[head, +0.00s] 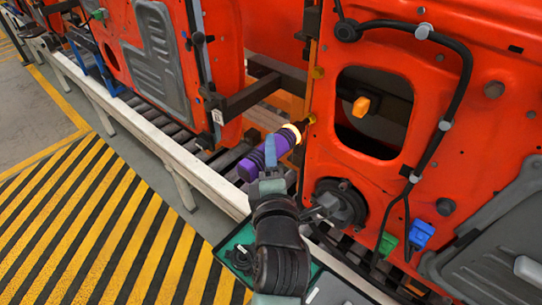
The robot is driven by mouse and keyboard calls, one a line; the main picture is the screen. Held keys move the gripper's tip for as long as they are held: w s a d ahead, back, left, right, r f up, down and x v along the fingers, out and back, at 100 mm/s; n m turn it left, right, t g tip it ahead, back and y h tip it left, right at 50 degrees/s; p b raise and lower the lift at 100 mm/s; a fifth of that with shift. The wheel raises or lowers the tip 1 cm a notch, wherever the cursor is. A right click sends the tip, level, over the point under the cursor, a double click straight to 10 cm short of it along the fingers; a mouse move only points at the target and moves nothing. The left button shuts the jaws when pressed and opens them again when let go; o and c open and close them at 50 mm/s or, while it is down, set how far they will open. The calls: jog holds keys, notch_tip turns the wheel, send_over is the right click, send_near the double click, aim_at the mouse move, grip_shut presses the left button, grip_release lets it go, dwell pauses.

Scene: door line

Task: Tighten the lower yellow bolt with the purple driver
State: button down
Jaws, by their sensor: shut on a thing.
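The purple driver (251,168) is held aslant in my gripper (270,155), which is shut around its body. A bright yellow-orange ring shows near its front end, and its dark bit points up and right to the edge of the red door. The lower yellow bolt (312,118) is on that edge, right at the bit's tip. I cannot tell whether the bit is seated on it. The upper yellow bolt (317,73) is on the same edge, above and clear of the driver. My gripper hides part of the driver's body.
The red door (450,95) fills the right side, with a black cable (463,90), an orange part (361,106) in its opening and blue (420,235) and green (388,244) connectors below. Another red door (225,90) hangs left over the conveyor (140,118). Striped floor (90,220) is clear.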

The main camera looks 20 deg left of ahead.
jog(key=shift+w+d+r, duration=0.2)
jog(key=shift+w+d, duration=0.15)
dwell(0.8)
